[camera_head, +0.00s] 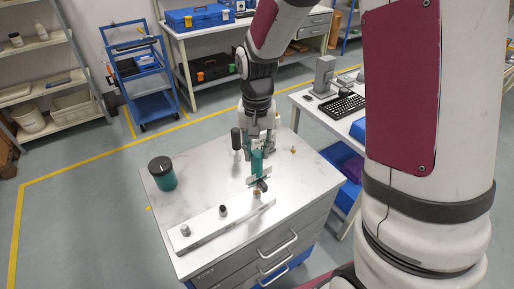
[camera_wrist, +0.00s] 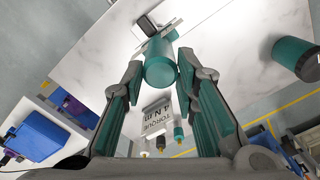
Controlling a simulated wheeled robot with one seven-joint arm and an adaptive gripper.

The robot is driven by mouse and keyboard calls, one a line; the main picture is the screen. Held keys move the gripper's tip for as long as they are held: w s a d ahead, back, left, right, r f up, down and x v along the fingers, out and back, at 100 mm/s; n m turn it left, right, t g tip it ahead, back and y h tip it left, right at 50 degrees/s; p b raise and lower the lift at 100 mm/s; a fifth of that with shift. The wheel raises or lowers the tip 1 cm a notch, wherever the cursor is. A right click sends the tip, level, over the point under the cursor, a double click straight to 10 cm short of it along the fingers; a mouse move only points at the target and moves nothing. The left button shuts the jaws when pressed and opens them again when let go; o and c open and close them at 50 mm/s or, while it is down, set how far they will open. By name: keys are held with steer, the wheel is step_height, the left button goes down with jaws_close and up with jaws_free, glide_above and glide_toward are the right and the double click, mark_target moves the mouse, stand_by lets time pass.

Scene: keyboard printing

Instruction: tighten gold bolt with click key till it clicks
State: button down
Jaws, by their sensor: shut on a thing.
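My gripper (camera_head: 258,146) is shut on the teal handle of the click key (camera_head: 257,162), over the right part of the workbench. In the wrist view the teal handle (camera_wrist: 160,68) sits between my two fingers. The key's dark head (camera_head: 262,185) is close to the right end of a light metal bar (camera_head: 205,228). A gold-coloured bolt (camera_head: 257,194) shows at that end of the bar, just below the head. I cannot tell whether the head touches it. A black bolt (camera_head: 222,210) and a silver bolt (camera_head: 185,230) stand farther left on the bar.
A dark jar with a teal base (camera_head: 162,174) stands at the bench's left. A small gold piece (camera_head: 293,150) lies at the right edge. A "TORQUE 4 Nm" label (camera_wrist: 157,116) shows in the wrist view. The bench's middle left is clear.

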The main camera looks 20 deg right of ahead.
steer(key=shift+f, duration=0.55)
stand_by(1.3)
steer(key=shift+f, duration=0.55)
steer(key=c, duration=2.1)
jaws_free()
jaws_close()
